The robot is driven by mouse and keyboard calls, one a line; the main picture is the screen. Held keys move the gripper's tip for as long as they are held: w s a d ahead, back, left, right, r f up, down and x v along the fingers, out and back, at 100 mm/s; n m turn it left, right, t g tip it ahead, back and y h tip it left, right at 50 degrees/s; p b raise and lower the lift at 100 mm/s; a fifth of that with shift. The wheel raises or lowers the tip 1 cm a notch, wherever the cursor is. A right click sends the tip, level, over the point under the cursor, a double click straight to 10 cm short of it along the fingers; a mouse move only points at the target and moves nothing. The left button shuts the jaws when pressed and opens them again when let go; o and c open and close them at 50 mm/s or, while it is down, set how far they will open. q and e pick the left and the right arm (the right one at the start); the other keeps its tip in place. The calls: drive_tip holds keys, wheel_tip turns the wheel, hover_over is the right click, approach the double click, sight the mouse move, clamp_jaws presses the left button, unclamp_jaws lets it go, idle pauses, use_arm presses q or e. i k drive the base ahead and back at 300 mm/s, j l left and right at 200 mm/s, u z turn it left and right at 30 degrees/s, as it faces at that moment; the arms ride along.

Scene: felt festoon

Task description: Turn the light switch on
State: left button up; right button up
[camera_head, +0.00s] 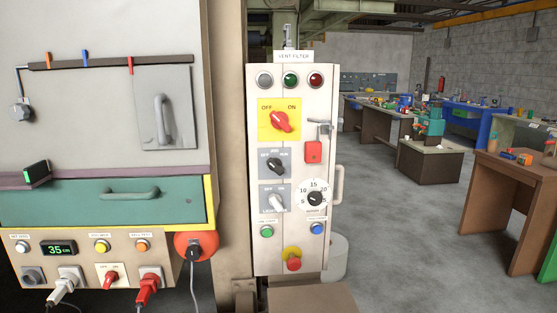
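No gripper of mine is in view. A tall pale panel marked "VENT FILTER" (294,57) stands in the middle. It has a red rotary switch (281,122) on a yellow OFF/ON plate. Below it are a black rotary knob (277,164) and a pale rotary knob (276,201), each on a grey plate. The left cabinet's lower strip has a red rotary switch (111,277) on a white plate with small lettering.
The panel also carries a timer dial (315,198), a red padlock (313,152), a red mushroom button (293,264) on yellow and a side handle (339,184). A white plug (69,281) and red plug (148,286) sit in the left strip. Grey floor (405,240) is open at right, before workbenches.

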sight(275, 200)
drive_tip(key=i+j+z, duration=0.25)
drive_tip(key=i+j, duration=0.15)
drive_tip(key=j, duration=0.2)
drive_tip(key=i+j+z, duration=0.1)
drive_tip(key=j, duration=0.25)
drive_tip(key=i, duration=0.05)
